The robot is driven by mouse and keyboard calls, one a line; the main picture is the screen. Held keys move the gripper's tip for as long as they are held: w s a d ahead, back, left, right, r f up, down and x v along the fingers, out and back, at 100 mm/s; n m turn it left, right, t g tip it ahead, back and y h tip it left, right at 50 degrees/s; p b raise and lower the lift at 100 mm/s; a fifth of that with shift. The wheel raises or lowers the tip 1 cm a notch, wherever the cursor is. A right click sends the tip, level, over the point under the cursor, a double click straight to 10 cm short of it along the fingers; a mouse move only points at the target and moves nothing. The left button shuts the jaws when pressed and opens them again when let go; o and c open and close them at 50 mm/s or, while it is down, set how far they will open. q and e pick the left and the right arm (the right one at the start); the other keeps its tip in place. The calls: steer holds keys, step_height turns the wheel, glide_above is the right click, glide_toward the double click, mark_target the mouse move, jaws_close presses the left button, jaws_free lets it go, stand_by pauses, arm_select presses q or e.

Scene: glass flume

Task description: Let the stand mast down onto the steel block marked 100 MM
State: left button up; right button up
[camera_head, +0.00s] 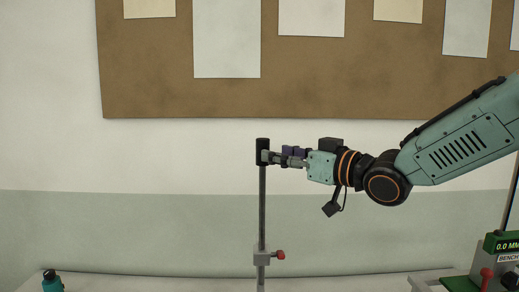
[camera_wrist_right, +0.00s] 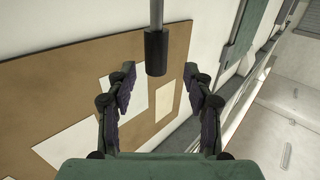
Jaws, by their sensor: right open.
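The stand mast (camera_head: 262,207) is a thin dark upright rod with a black cap (camera_head: 262,145) on top. A grey clamp (camera_head: 261,258) with a red knob sits low on it. My right gripper (camera_head: 268,157) reaches in from the right at cap height. In the right wrist view its jaws (camera_wrist_right: 163,75) are open, with the black cap (camera_wrist_right: 156,52) between and just ahead of the fingertips; no grip shows. The mast's foot is below the head view's edge. No steel block marked 100 MM shows. My left gripper is not in view.
A green readout showing 0.0 MM (camera_head: 505,245) stands at the right, with a red knob (camera_head: 487,274) near it. A teal bottle (camera_head: 52,282) stands at the lower left. A cork board (camera_head: 150,70) with papers hangs behind. Space left of the mast is clear.

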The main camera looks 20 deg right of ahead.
mark_target(260, 149)
steer(key=p+x, duration=0.1)
steer(key=x, duration=0.6)
steer(key=shift+d+f+p, duration=0.1)
steer(key=shift+p, duration=0.3)
steer(key=shift+s+d, duration=0.15)
steer(key=shift+d, duration=0.3)
steer(key=shift+s+d, duration=0.1)
steer(key=shift+c, duration=0.8)
steer(key=shift+a, duration=0.4)
steer(key=c, duration=0.5)
steer(key=shift+w+d, duration=0.1)
steer(key=shift+w, duration=0.15)
steer(key=shift+c, duration=1.2)
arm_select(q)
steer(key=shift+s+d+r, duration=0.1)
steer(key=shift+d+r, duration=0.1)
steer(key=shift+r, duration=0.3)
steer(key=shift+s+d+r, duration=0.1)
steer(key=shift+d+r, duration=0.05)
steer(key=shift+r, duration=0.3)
arm_select(e)
jaws_close()
